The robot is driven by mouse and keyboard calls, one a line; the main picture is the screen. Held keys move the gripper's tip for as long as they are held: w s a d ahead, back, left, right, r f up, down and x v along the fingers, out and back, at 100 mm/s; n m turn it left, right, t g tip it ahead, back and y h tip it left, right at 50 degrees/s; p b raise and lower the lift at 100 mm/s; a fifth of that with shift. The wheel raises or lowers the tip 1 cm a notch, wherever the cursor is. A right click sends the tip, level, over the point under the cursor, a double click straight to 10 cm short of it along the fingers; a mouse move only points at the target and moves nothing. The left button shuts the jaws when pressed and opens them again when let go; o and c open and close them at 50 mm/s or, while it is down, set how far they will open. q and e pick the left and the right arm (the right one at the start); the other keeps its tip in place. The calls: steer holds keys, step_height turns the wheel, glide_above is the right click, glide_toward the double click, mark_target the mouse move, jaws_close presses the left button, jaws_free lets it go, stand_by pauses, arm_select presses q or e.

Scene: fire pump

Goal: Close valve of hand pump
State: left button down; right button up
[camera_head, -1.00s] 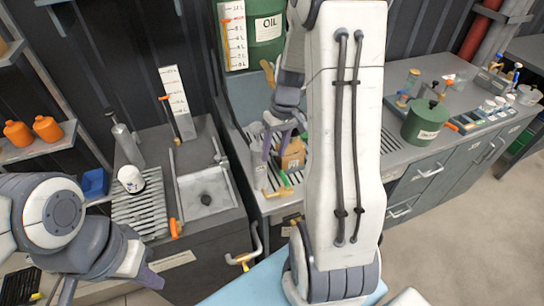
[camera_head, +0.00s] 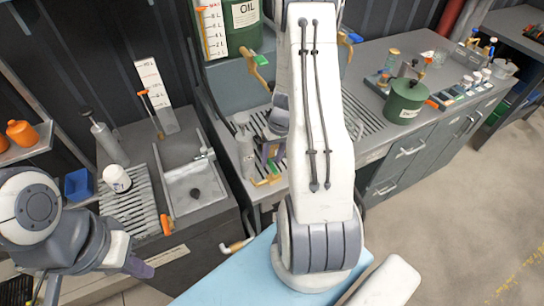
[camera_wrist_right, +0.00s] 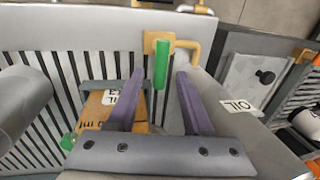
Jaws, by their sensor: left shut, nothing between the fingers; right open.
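A green valve handle (camera_wrist_right: 161,64) on a brass fitting (camera_wrist_right: 158,38) shows in the right wrist view. My right gripper (camera_wrist_right: 160,76) is open, with its purple fingers on either side of the handle; I cannot tell whether they touch it. In the head view, my right gripper (camera_head: 271,158) is low over the slatted middle bench, beside a brass pipe (camera_head: 267,181), and my arm hides much of that area. My left gripper (camera_head: 140,268) is shut and empty at the lower left, away from the benches. I cannot tell which fixture is the hand pump.
A brown box (camera_wrist_right: 90,112) lies beside my right gripper. A grey cylinder (camera_head: 246,155) stands left of it. A green oil drum (camera_head: 241,22) stands behind. The sink (camera_head: 195,188) is left; a green can (camera_head: 405,100) stands on the right bench. Floor at right is clear.

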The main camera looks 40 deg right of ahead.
steer(key=shift+f, duration=0.15)
jaws_close()
